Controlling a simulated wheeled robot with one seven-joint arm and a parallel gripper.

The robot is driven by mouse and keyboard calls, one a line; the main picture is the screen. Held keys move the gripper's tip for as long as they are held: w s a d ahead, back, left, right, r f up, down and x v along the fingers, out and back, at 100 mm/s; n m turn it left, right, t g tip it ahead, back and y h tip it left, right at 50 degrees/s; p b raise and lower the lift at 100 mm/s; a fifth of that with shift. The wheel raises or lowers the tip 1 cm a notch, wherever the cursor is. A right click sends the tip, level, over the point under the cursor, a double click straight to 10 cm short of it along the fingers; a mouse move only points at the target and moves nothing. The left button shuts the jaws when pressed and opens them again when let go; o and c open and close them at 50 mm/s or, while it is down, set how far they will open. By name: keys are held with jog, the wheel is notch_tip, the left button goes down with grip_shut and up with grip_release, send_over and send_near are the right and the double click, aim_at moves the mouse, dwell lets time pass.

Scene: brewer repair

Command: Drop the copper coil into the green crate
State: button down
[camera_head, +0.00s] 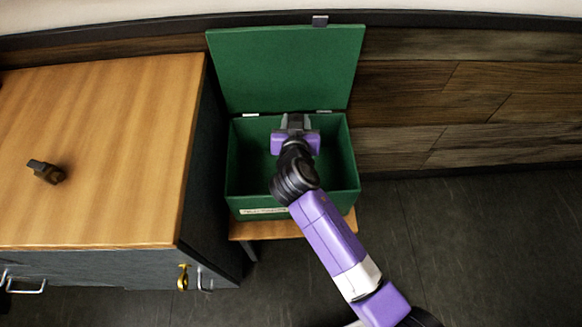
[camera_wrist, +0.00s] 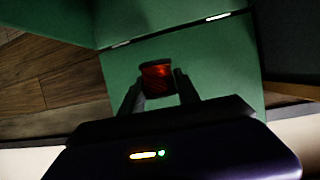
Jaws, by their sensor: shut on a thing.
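The copper coil (camera_wrist: 158,78), dark with a reddish-orange winding, shows in the wrist view between the two fingertips of my gripper (camera_wrist: 160,88). My gripper is shut on it. The green crate (camera_head: 295,204) stands with its lid (camera_head: 287,65) raised against the wall. In the head view my gripper (camera_head: 295,122) is over the crate's opening, near the hinge side. The coil is hidden there by my arm. The crate's green surface also shows in the wrist view (camera_wrist: 215,62) behind the coil. I cannot tell the coil's height above the crate floor.
The crate rests on a small wooden stand (camera_head: 262,229). A wooden-topped cabinet (camera_head: 110,120) stands close on the left, with a small dark brown object (camera_head: 46,172) on it. A yellow item (camera_head: 183,277) hangs at its front. Open floor (camera_head: 470,230) lies to the right.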

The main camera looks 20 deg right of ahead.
notch_tip(320, 180, down, 5)
jog(key=b, duration=0.2)
jog(key=shift+b, duration=0.4)
jog(key=shift+r, duration=0.1)
jog(key=c, duration=0.8)
grip_release()
jog(key=shift+a, duration=0.1)
jog(key=v, duration=0.7)
jog(key=shift+s+r, duration=0.2)
jog(key=shift+s, duration=0.1)
